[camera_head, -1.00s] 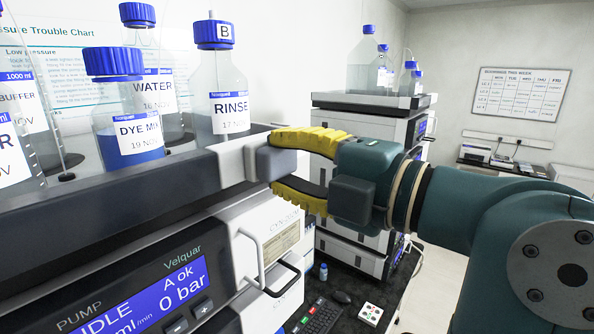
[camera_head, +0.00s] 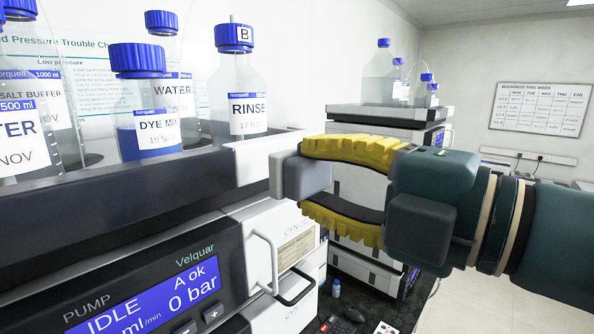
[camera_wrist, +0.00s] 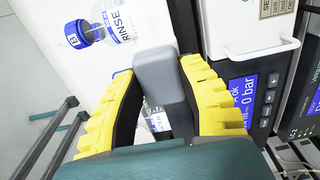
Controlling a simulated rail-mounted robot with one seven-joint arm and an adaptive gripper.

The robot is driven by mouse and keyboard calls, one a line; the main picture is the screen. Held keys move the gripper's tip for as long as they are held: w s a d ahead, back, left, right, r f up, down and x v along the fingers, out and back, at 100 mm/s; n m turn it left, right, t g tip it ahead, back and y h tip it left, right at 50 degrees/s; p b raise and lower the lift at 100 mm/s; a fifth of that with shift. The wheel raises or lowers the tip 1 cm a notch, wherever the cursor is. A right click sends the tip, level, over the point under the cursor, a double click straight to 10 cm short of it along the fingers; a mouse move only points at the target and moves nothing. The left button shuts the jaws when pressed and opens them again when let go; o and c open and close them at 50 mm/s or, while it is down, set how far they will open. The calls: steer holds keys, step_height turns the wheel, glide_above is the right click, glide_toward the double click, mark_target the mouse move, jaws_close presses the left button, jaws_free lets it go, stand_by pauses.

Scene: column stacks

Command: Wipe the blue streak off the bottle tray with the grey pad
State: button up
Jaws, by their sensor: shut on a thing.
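My gripper (camera_head: 306,178) is shut on the grey pad (camera_head: 300,180), which sits between the tips of its curved yellow fingers. The wrist view also shows the pad (camera_wrist: 158,75) between the fingers. The bottle tray (camera_head: 130,182) is the dark-rimmed shelf on top of the pump stack at left, carrying several blue-capped bottles. The pad is close to the right end of its front edge, beside a pale end section (camera_head: 262,154). I cannot tell whether they touch. I make out no blue streak in either view; part of the tray's end is hidden behind the pad and fingers.
The RINSE bottle (camera_head: 238,95) stands near the tray's right end, with the DYE MIX bottle (camera_head: 140,105) left of it. The pump unit (camera_head: 165,290) with a handle is below. A second instrument stack (camera_head: 375,150) with bottles stands behind my gripper. Open floor shows at right.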

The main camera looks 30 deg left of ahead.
steer(key=shift+v, duration=0.95)
steer(key=shift+v, duration=1.5)
steer(key=shift+x, duration=3.6)
steer(key=shift+x, duration=1)
steer(key=shift+w+d+p, duration=0.1)
steer(key=shift+w+p, duration=0.05)
steer(key=shift+p, duration=0.15)
